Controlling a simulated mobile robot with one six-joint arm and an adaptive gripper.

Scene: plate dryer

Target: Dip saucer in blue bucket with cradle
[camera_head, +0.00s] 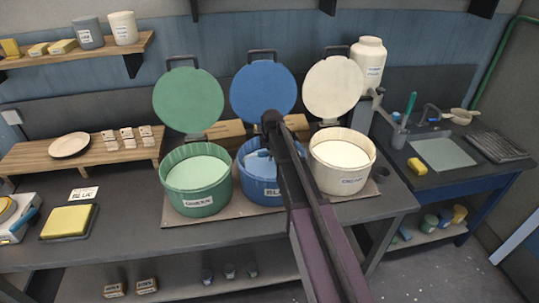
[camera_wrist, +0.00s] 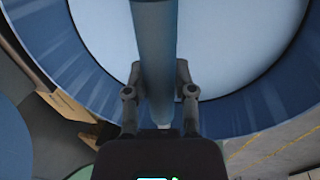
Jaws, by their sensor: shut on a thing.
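The blue bucket (camera_head: 262,192) stands open in the middle of the bench, its front partly hidden by my arm. It fills most of the wrist view (camera_wrist: 45,45), with pale blue liquid (camera_wrist: 225,50) inside. My gripper (camera_wrist: 160,92) is over the bucket and shut on a blue-grey bar, which seems to be the cradle's handle (camera_wrist: 154,45). In the head view a blue part (camera_head: 258,162), perhaps of the cradle, shows inside the bucket rim. A pale round dish (camera_head: 70,145) lies on the wooden board at left. I cannot tell whether a saucer is in the cradle.
The green bucket (camera_head: 197,190) is close at left and the cream bucket (camera_head: 342,172) close at right, both open. Raised lids, including the blue lid (camera_head: 263,88), stand behind. A yellow sponge (camera_head: 68,219) lies at left. The sink (camera_head: 445,152) is at right.

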